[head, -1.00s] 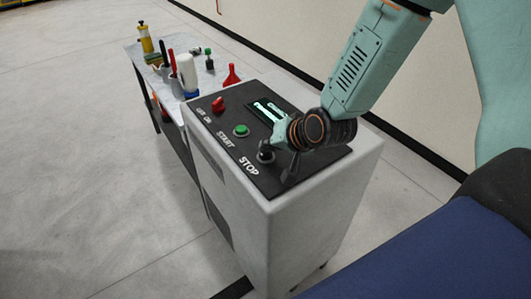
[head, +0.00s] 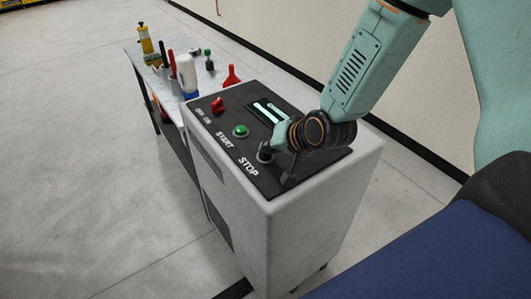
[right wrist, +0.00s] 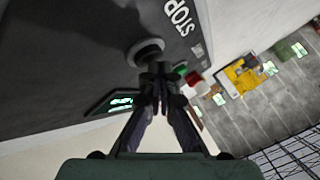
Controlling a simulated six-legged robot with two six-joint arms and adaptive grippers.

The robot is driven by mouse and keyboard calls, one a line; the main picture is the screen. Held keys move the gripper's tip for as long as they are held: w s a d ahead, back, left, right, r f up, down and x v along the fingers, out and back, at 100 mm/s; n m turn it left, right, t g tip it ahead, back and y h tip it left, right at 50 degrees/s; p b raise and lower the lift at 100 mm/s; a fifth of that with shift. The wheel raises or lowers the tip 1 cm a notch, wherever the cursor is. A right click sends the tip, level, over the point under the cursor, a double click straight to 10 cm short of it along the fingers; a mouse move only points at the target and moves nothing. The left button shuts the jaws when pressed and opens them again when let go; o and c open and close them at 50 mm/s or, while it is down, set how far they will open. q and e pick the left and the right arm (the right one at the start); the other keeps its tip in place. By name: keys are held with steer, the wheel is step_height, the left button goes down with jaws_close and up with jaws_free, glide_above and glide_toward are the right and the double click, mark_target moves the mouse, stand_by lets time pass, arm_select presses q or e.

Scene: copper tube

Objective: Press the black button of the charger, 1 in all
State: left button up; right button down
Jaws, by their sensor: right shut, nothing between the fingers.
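The charger (head: 325,208) is a pale box with a dark sloping top panel. The black button (head: 265,156) sits at the panel's near end, beside the word STOP. It also shows in the right wrist view (right wrist: 146,52) as a round dark knob. My right gripper (right wrist: 158,78) is shut and empty, with its fingertips right at the button's edge in that view. My left gripper is not in view.
The panel also carries a green START button (head: 241,131), a red switch (head: 218,106) and a lit display (head: 268,111). A small table (head: 190,62) with bottles and tools stands behind. Open floor lies to the left.

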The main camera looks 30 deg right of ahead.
mark_target(268, 156)
steer(key=shift+f, duration=0.25)
steer(key=shift+r, duration=0.15)
steer(key=shift+r+p, duration=0.7)
steer(key=shift+r, duration=0.15)
steer(key=shift+w, duration=0.1)
step_height(268, 156, up, 5)
steer(key=p, duration=0.4)
steer(key=shift+p, duration=0.35)
stand_by(0.4)
steer(key=shift+f, duration=0.1)
